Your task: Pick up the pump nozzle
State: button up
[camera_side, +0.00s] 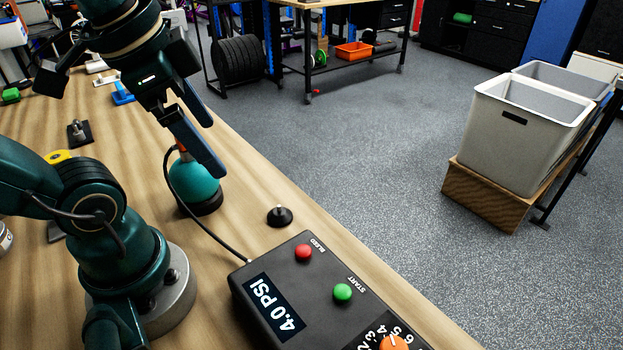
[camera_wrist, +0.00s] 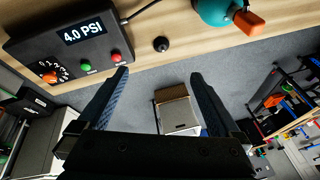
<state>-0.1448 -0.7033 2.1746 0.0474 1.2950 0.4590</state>
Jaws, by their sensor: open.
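The orange pump nozzle (camera_wrist: 249,23) sits at the top of a teal ball (camera_wrist: 213,11) in the wrist view. In the side view only a sliver of the orange nozzle (camera_side: 181,147) shows behind a finger, with the black hose running to it. The teal ball (camera_side: 196,181) rests in a black ring on the bench. My gripper (camera_side: 212,146) is open and above the ball in the side view. In the wrist view my gripper (camera_wrist: 160,75) has nothing between its fingers, and the nozzle lies outside them, up and to the right.
A black pump box (camera_side: 258,300) reading 4.0 PSI stands on the wooden bench (camera_side: 135,165). A small black stand with a pin (camera_side: 279,216) is between box and ball. Other small items lie at the bench's far left. White bins (camera_side: 525,135) stand off the bench.

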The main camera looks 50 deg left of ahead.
jog(key=d+f+n, duration=0.1)
jog(key=d+f, duration=0.1)
jog(key=f, duration=0.1)
jog(key=d+f+n+t+h, duration=0.1)
jog(key=f, duration=0.1)
jog(key=shift+w+n, duration=0.3)
jog(key=shift+w+r+n, duration=0.1)
jog(key=shift+w+n, duration=0.35)
jog(key=shift+n, duration=0.05)
jog(key=c, duration=0.5)
notch_tip(320, 180, up, 6)
jog(key=f+g, duration=0.1)
jog(key=g, duration=0.4)
send_over(185, 156)
jog(key=a, duration=0.1)
jog(key=shift+w+r, duration=0.25)
jog(key=shift+w, duration=0.1)
jog(key=shift+s+f, duration=0.1)
jog(key=shift+f, duration=5)
